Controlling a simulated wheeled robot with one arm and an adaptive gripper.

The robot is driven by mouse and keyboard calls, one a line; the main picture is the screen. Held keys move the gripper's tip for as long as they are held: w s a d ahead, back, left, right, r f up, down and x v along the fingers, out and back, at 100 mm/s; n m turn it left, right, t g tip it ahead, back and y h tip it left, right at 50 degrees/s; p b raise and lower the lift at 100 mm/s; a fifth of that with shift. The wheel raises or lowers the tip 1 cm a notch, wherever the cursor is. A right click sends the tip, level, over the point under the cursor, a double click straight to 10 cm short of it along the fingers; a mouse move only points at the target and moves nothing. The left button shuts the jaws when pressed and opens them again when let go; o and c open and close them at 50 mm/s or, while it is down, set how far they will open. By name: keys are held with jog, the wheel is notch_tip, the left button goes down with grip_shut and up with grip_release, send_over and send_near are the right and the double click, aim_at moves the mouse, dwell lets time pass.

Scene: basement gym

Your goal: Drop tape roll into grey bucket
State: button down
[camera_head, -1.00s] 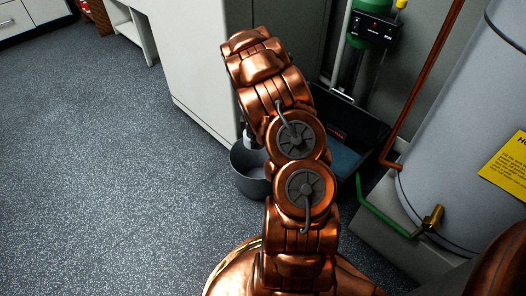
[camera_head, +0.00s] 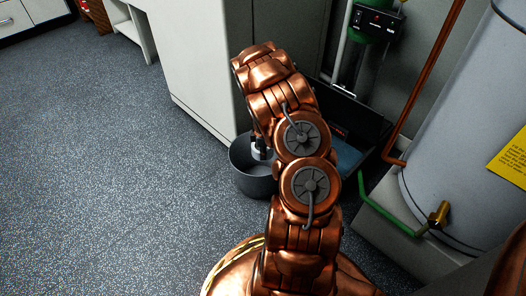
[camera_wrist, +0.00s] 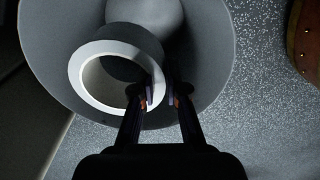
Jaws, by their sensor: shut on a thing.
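The grey bucket (camera_head: 254,182) stands on the floor beside the white cabinet in the head view, partly hidden by my arm. In the wrist view its round grey inside (camera_wrist: 212,50) fills the upper middle. The tape roll (camera_wrist: 75,76) is a thick pale ring, seen tilted with its hole facing the camera. My gripper (camera_wrist: 160,93) is shut on the wall of the roll, at the roll's right side. The roll appears in front of the bucket's opening in the wrist view. In the head view my arm mostly hides the gripper; a small white part shows over the bucket's mouth.
The white cabinet (camera_head: 190,70) rises close behind the bucket. A dark open case (camera_head: 350,120), green pipe (camera_head: 385,212) and grey tank (camera_head: 470,130) stand to the right. The speckled floor (camera_head: 100,170) on the left is clear.

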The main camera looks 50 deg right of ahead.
jog(key=shift+f, duration=0.15)
jog(key=c, duration=1.1)
grip_release()
notch_tip(320, 180, up, 12)
